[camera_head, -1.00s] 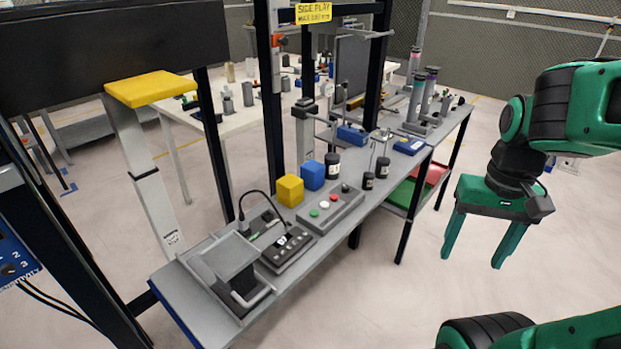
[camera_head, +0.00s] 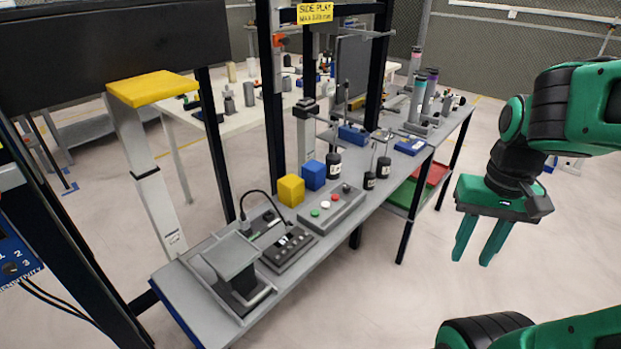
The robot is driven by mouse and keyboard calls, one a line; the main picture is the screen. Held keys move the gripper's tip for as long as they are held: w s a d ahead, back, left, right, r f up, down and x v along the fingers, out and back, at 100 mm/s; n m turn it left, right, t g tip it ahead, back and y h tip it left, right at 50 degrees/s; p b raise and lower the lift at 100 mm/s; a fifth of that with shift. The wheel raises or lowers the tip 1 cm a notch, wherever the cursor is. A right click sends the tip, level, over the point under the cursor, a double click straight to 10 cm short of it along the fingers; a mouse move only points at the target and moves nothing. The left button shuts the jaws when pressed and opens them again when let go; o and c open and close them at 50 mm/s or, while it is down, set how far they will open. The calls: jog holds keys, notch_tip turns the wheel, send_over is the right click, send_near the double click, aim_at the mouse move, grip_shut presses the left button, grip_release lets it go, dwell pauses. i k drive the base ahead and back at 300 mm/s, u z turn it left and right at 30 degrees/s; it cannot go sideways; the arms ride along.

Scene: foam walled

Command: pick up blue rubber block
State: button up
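The blue rubber block (camera_head: 313,175) is a small cube on the grey bench. It stands just behind and to the right of a yellow block (camera_head: 291,190), with a black bottle (camera_head: 334,164) on its other side. My gripper (camera_head: 471,253) hangs to the right of the bench, over the floor and well apart from the block. Its two green fingers point down with a narrow gap between them, and nothing is held.
On the bench (camera_head: 305,257) are a button box (camera_head: 333,208), a keypad device (camera_head: 287,248), smaller black bottles and a grey stand. Black uprights (camera_head: 273,100) rise behind the blocks. Floor is free between my gripper and the bench.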

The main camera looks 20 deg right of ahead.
aim_at(313, 172)
jog(key=u, duration=1.65)
jog(key=k, duration=1.35)
jog(key=z, duration=1.25)
jog(key=i, duration=1)
jog(key=u, duration=0.1)
